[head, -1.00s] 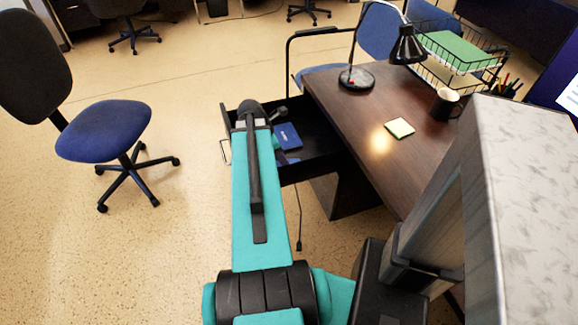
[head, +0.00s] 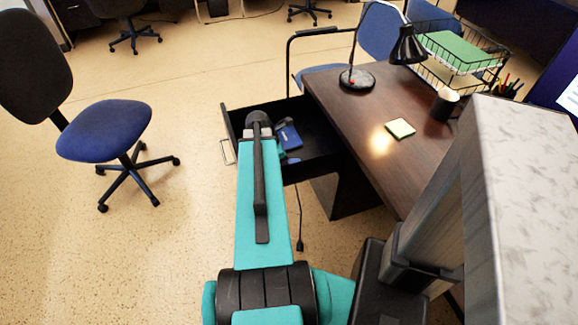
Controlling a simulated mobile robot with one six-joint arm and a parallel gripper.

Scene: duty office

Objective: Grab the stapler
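The open desk drawer (head: 310,166) holds a blue item (head: 289,138), flat and partly covered by my arm. A small greyish piece shows at its upper edge; I cannot tell whether it is a stapler, another item or part of my gripper. No stapler can be clearly made out. My arm reaches over the left part of the drawer, and its dark end (head: 258,118) is beside the blue item. The gripper's fingers are hidden behind the wrist, so their opening and any contact do not show.
The drawer sticks out left from the dark desk (head: 360,110). On the desk are a black lamp (head: 357,79), a sticky-note pad (head: 400,128), a mug (head: 444,104) and a wire tray (head: 455,60). A blue chair (head: 104,130) stands left, with clear floor between.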

